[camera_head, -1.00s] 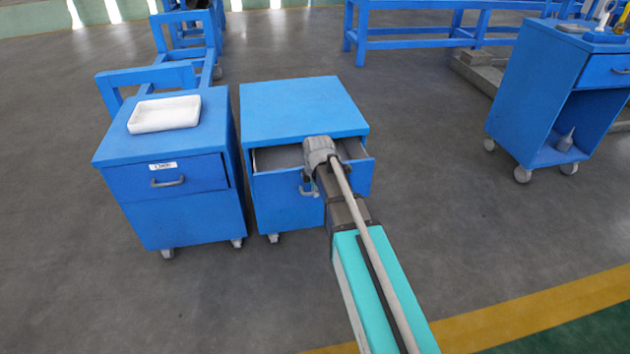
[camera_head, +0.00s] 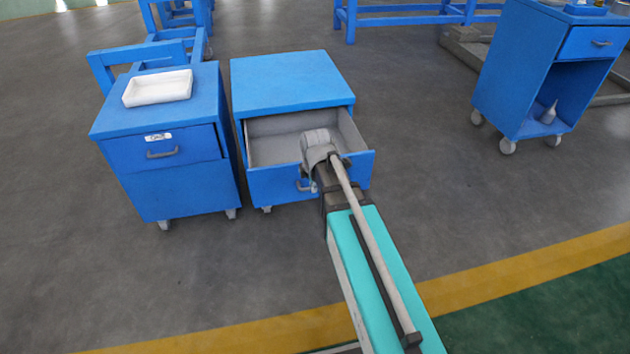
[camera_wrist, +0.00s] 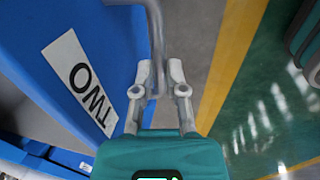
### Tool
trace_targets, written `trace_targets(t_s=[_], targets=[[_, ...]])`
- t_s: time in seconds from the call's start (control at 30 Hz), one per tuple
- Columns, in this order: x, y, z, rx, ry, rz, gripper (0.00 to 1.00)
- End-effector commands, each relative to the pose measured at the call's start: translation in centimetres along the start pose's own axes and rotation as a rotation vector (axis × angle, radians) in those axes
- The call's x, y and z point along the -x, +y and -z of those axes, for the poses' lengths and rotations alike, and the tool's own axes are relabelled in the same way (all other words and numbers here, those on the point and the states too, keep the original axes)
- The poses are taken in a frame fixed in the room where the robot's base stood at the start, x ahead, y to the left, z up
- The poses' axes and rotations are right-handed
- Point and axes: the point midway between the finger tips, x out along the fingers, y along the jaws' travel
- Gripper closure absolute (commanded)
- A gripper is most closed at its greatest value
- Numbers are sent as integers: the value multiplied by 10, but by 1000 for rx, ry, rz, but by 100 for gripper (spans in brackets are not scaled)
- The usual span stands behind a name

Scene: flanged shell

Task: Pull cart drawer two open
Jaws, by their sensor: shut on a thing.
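The drawer (camera_head: 262,183) of the blue cart (camera_head: 290,82) in the middle is pulled well out, and its grey inside shows empty where my arm does not cover it. Its front carries a white label reading TWO (camera_wrist: 78,77) in the wrist view. The grey bar handle (camera_wrist: 155,35) shows in the wrist view between the fingers of my gripper (camera_wrist: 161,75), which is shut on it. In the head view the handle (camera_head: 304,186) is partly hidden by my wrist and gripper.
A second blue cart (camera_head: 165,190) with a closed drawer stands close on the left, a white tray (camera_head: 158,88) on top. Another blue cart (camera_head: 545,60) stands at the far right, a small bottle (camera_head: 549,112) on its lower shelf. Open floor lies in front, with a yellow stripe (camera_head: 500,278).

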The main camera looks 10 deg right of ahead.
Motion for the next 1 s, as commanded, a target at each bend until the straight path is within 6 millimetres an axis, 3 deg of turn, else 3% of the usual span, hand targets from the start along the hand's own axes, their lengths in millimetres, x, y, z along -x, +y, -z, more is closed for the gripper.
trace_targets(t_s=[0.33, 0.37, 0.53, 1.0], targets=[[0, -1, -1, -2, 2, 1, 100], [0, -1, -1, -2, 2, 1, 78], [0, 0, -2, -3, 2, 1, 49], [0, 0, -2, -4, 2, 0, 49]])
